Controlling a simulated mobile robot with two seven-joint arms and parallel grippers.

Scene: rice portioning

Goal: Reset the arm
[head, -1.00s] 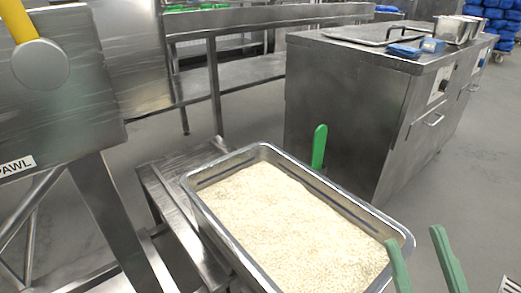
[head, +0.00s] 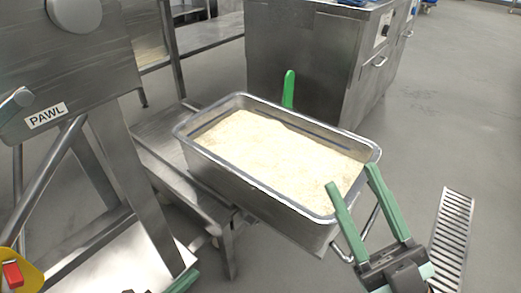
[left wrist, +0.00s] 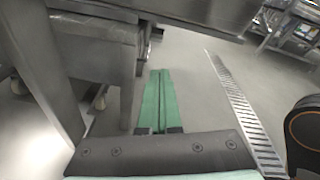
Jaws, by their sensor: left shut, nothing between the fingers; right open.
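My right gripper (head: 354,186) is open, with two green fingers spread apart. It is empty and sits at the near right corner of a metal pan (head: 210,158) filled with white rice (head: 275,152); I cannot tell whether it touches the rim. My left gripper (left wrist: 155,97) shows in the left wrist view with its green fingers shut together and nothing between them. In the head view, only a green bit of it (head: 184,281) shows at the bottom edge. A green handle (head: 288,88) stands up at the pan's back rim; its lower end is hidden.
The pan rests on a metal stand (head: 160,140). A steel frame labelled PAWL (head: 47,116) is at the left. A steel cabinet (head: 295,65) stands behind the pan. A floor drain grate (head: 453,235) lies at the right, with open floor around it.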

